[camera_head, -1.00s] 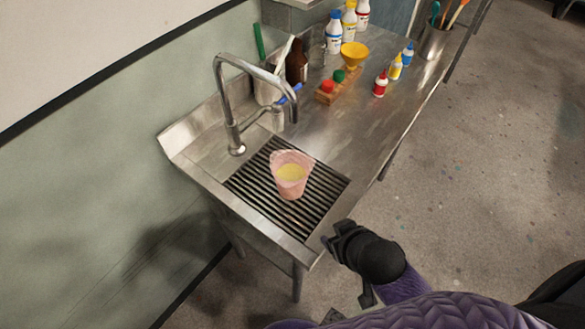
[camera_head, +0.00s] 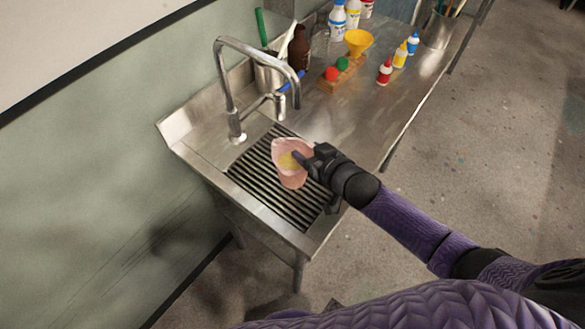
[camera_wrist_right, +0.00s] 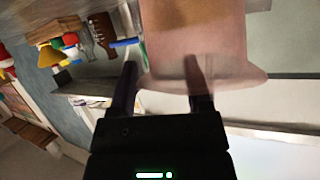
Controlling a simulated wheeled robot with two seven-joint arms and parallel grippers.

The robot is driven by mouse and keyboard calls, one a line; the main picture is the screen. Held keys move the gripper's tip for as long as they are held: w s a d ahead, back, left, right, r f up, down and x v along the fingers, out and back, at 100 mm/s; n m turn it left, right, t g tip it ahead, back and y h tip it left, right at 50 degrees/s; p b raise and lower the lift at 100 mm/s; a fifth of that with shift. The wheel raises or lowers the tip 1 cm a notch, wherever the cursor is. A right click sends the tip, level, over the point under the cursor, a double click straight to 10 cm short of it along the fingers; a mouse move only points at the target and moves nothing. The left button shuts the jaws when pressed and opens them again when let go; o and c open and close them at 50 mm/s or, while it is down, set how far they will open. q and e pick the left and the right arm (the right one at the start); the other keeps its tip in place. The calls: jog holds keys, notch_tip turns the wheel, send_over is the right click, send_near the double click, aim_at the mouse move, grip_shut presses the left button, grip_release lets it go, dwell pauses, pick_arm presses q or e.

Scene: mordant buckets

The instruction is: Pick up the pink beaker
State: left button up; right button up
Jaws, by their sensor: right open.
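The pink beaker (camera_head: 289,177) stands on the dark slatted drain grate (camera_head: 262,190), with yellowish contents in it. My right gripper (camera_head: 303,160) is open at the beaker's right side, and one finger overlaps the beaker's mouth in the head view. In the right wrist view the beaker (camera_wrist_right: 225,50) fills the upper middle, its flared rim towards my gripper (camera_wrist_right: 160,85). One finger shows beside the beaker and the other overlaps its wall; I cannot tell whether that finger is inside. My left gripper is not in view.
A curved metal tap (camera_head: 228,85) rises behind the grate. A brown bottle (camera_head: 298,55), a yellow funnel (camera_head: 358,42), a wooden block (camera_head: 341,78) with red and green tops, and small dye bottles stand further back.

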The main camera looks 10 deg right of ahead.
grip_shut()
jog(key=shift+s, duration=0.1)
dwell(1.3)
